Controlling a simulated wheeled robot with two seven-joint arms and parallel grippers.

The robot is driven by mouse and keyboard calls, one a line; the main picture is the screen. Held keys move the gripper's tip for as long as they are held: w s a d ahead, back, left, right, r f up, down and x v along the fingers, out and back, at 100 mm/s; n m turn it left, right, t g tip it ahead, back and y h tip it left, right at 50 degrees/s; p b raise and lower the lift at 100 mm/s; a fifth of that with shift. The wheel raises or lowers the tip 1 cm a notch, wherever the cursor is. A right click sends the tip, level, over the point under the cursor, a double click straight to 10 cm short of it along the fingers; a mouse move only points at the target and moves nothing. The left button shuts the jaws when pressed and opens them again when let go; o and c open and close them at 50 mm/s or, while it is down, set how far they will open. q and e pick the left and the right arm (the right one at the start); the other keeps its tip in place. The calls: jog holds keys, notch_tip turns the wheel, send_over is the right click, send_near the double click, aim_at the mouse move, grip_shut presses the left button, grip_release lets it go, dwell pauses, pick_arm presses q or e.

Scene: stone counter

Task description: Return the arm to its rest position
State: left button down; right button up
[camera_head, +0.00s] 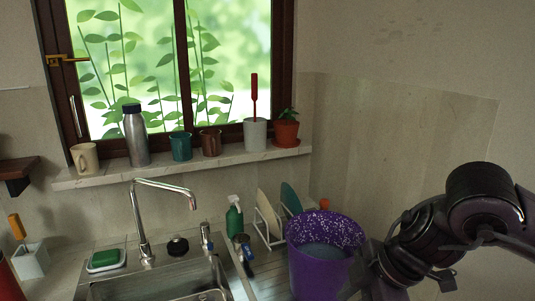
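One of my arms, my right arm, comes in from the right edge. Its dark links (425,240) bend down to the lower right, close beside a purple bucket (305,268). The gripper at its end does not show; the forearm runs down toward the bottom edge, so whether it touches the bucket cannot be told. The bucket stands upright, with a white-speckled inner wall and a pale content inside. My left arm and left gripper are not in view.
A steel sink (150,285) with a tall faucet (140,215) is at the lower left. A dish rack (268,218) with plates and a green spray bottle (234,220) stand left of the bucket. The windowsill (215,160) holds mugs, a flask (136,138) and a potted plant (287,132).

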jog(key=s+a+t+y, duration=0.1)
jog(key=a+t+y, duration=0.5)
jog(key=a, duration=1.4)
jog(key=w+d+f+m+t+h, duration=0.2)
jog(key=d+f+m+h, duration=0.65)
jog(key=d, duration=0.45)
jog(key=s+d+f+m+g+h, duration=0.2)
jog(key=s+d+f+m+g, duration=0.5)
jog(key=s+d+f, duration=0.65)
notch_tip(320, 180, down, 31)
jog(key=s+g, duration=0.1)
jog(key=s, duration=0.2)
jog(key=s+d+f+g, duration=0.1)
jog(key=s+d+f, duration=0.1)
jog(key=s+f, duration=1.5)
jog(key=shift+s+d+g, duration=0.3)
jog(key=shift+s, duration=0.55)
jog(key=shift+n, duration=0.25)
